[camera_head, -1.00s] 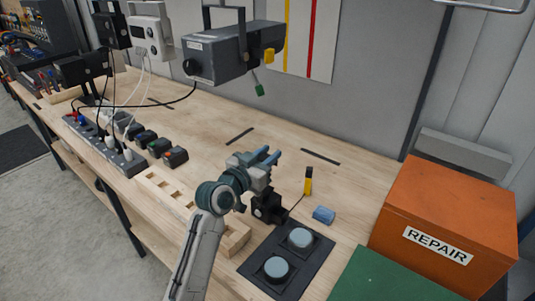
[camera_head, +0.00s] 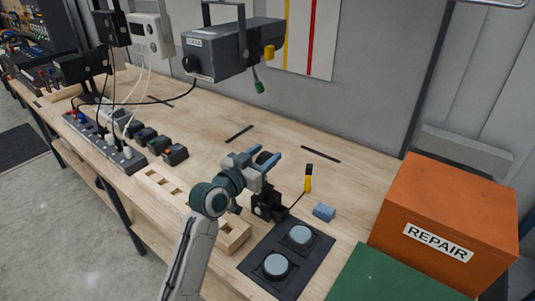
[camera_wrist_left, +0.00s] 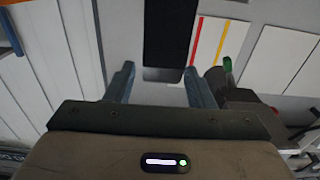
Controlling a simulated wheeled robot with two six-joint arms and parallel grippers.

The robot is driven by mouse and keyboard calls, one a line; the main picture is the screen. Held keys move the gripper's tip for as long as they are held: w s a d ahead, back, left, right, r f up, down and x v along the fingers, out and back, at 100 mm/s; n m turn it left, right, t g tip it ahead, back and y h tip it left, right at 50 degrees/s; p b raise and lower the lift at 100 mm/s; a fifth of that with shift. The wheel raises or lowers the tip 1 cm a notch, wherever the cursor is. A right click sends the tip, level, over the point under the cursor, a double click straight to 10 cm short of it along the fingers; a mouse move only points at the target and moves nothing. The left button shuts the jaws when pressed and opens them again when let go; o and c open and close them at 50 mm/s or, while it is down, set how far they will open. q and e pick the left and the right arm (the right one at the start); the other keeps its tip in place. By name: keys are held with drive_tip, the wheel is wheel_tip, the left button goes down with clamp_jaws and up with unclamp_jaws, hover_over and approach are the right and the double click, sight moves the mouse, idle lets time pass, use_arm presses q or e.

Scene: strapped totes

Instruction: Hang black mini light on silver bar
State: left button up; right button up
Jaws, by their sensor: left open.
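My left gripper (camera_head: 253,161) is over the bench, its blue-grey fingers apart. A small dark object (camera_head: 265,157) shows by the fingers; in the left wrist view a black slab-like thing (camera_wrist_left: 168,35) shows between and beyond the fingertips. I cannot tell whether the fingers touch it or whether it is the black mini light. A black block (camera_head: 268,207) with a round face sits on the bench below the gripper. A silver bar (camera_head: 485,6) shows at the top right edge, partly cut off. My right gripper is not in view.
A grey boxy device (camera_head: 230,50) hangs above the bench. A black pad with two round discs (camera_head: 276,265), a blue block (camera_head: 324,212) and a yellow-black tool (camera_head: 308,180) lie near the gripper. An orange REPAIR box (camera_head: 450,205) stands at right. The back middle bench is largely clear.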

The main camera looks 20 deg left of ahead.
use_arm(q)
drive_tip(key=b+v, duration=0.2)
drive_tip(key=v, duration=0.8)
drive_tip(key=shift+s, duration=0.2)
drive_tip(key=shift+a, duration=0.1)
